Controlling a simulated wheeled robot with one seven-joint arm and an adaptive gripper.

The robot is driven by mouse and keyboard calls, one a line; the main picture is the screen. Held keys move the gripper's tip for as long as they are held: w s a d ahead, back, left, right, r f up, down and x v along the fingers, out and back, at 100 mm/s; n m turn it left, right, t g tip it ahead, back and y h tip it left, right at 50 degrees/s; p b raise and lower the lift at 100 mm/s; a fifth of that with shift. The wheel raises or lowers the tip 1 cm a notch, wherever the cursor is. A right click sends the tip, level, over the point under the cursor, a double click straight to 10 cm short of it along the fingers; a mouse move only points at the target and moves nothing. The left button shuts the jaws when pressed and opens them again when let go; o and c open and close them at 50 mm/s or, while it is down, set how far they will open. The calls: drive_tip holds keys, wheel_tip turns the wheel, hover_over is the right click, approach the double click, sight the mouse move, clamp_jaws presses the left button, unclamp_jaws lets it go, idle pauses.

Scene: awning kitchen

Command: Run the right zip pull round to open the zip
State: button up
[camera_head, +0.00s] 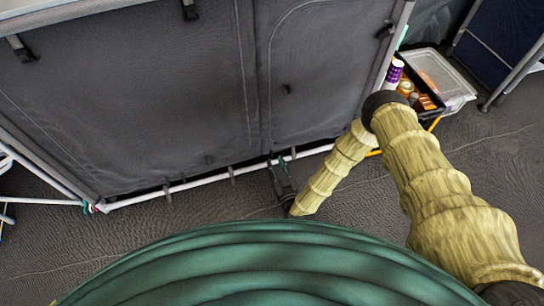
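A dark grey fabric cupboard (150,90) on a pale tube frame fills the upper left and middle. Its right door panel (330,80) is bounded by a thin curved line that looks like the zip (268,70), rising from the bottom edge and bending right at the top. A small dark tab (287,89) on this panel may be a zip pull; it is too small to be sure. My gripper (279,166) is low in front of the cupboard's bottom rail, near the lower end of that line. Whether its fingers touch anything is unclear.
A black crate (432,112) with bottles and packets stands right of the cupboard, beside a clear lidded box (440,75). Chair legs (515,75) are at the far right. White tubing (40,200) is at the left. Grey floor (150,240) lies open in front.

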sight(273, 156)
drive_tip(key=shift+b+x, duration=0.7)
drive_tip(key=shift+x, duration=1.85)
clamp_jaws()
